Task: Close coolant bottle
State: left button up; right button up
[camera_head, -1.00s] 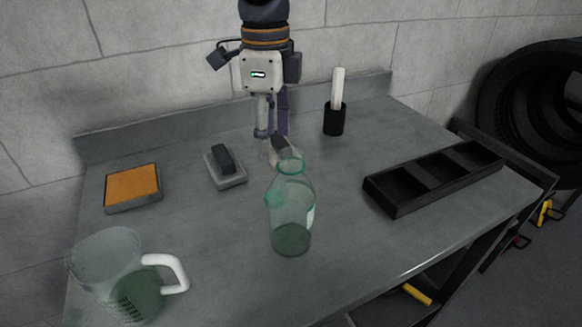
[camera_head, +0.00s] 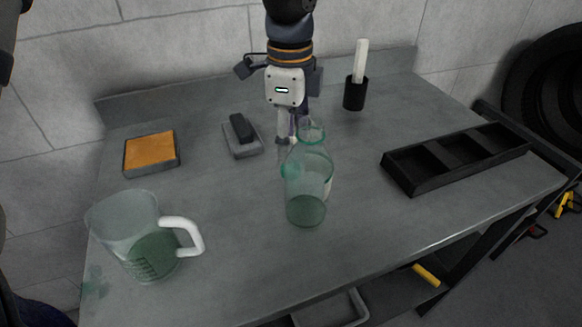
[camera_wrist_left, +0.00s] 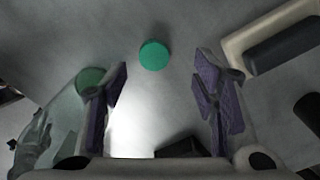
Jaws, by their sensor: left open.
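The coolant bottle (camera_head: 307,190) stands upright on the grey workbench, clear with a green tint, its open neck showing no cap. My left gripper (camera_head: 292,135) points down just behind the bottle, partly hidden by its neck. In the left wrist view the gripper's purple-padded fingers (camera_wrist_left: 160,95) are apart with nothing gripped. A flat green disc (camera_wrist_left: 154,55), looking like the cap, lies on the bench ahead of the gap between them. A green patch (camera_head: 290,170) shows at the bottle's left side, perhaps this disc. A clear greenish shape, probably the bottle, is beside the left finger.
A measuring jug (camera_head: 125,215) with green liquid stands front left. An orange-topped block (camera_head: 150,153) and a grey block with a black top (camera_head: 243,138) lie behind. A black cup (camera_head: 355,94) holds a white stick. A black compartment tray (camera_head: 455,160) lies right. The front middle is clear.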

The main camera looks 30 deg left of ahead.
pick_arm(q)
jog(key=f, duration=0.5)
jog(key=shift+s+d+f, duration=0.1)
jog(key=shift+s+d, duration=0.1)
jog(key=shift+s, duration=0.1)
jog(key=c, duration=0.8)
jog(key=shift+c, duration=0.2)
notch_tip(320, 180, up, 10)
